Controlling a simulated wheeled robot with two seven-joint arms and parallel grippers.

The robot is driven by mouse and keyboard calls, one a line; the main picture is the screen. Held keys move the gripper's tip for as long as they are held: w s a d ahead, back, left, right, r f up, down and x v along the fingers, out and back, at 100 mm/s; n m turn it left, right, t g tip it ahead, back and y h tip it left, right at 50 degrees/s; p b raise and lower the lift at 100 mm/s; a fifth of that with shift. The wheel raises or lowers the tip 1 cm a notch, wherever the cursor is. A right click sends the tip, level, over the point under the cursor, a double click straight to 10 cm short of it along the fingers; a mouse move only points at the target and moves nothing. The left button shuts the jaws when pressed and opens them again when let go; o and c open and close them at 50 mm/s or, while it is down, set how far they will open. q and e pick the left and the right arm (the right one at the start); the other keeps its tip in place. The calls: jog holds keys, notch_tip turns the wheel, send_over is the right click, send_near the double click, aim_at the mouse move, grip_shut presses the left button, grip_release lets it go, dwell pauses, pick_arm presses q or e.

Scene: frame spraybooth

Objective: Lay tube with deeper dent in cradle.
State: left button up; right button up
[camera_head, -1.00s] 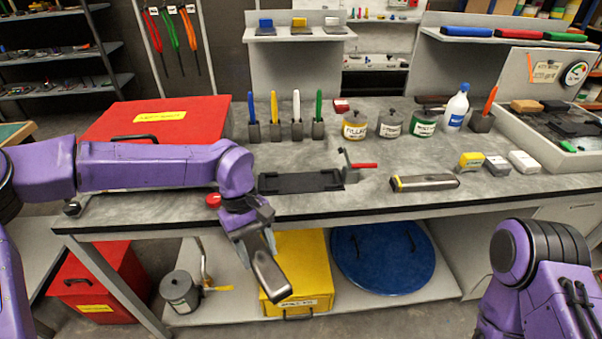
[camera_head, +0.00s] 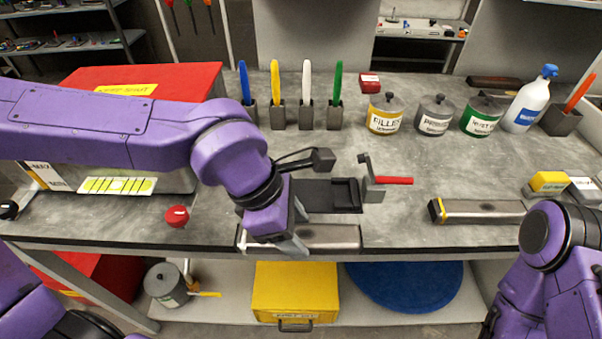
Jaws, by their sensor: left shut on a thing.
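My left gripper (camera_head: 290,240) is shut on a grey metal tube (camera_head: 330,237) with a pale band at its left end. The tube lies level, left to right, at the bench's front edge, just in front of the black cradle (camera_head: 335,195). I cannot tell whether it touches the bench. My left wrist hides part of the tube and the cradle's left part. A second grey tube (camera_head: 485,211) with a yellow and black left end lies on the bench to the right. Dent depth cannot be made out on either tube. My right arm shows at the lower right, its gripper out of view.
A clamp with a red handle (camera_head: 394,180) stands at the cradle's right end. A red knob (camera_head: 177,216) is at the front left. Coloured pens in holders, the filler tin (camera_head: 385,114), other tins and a white bottle (camera_head: 527,101) line the back. Bare bench lies between cradle and tins.

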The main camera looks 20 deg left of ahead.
pick_arm(q)
jog(key=w+a+p, duration=0.1)
jog(key=w, duration=0.3)
jog(key=w+a, duration=0.1)
jog(key=w, duration=0.3)
jog(key=w+a+p, duration=0.1)
jog(key=w, duration=0.3)
jog(key=shift+w+a+p, duration=0.15)
jog(key=shift+a+p, duration=0.1)
jog(key=shift+p, duration=0.05)
jog(key=shift+w+a+f, duration=0.1)
jog(key=shift+w+f, duration=0.1)
jog(key=shift+w, duration=0.15)
notch_tip(320, 180, down, 3)
jog(key=shift+f, duration=0.2)
jog(key=shift+f, duration=0.1)
jog(key=shift+f, duration=0.15)
jog(key=o, duration=1.2)
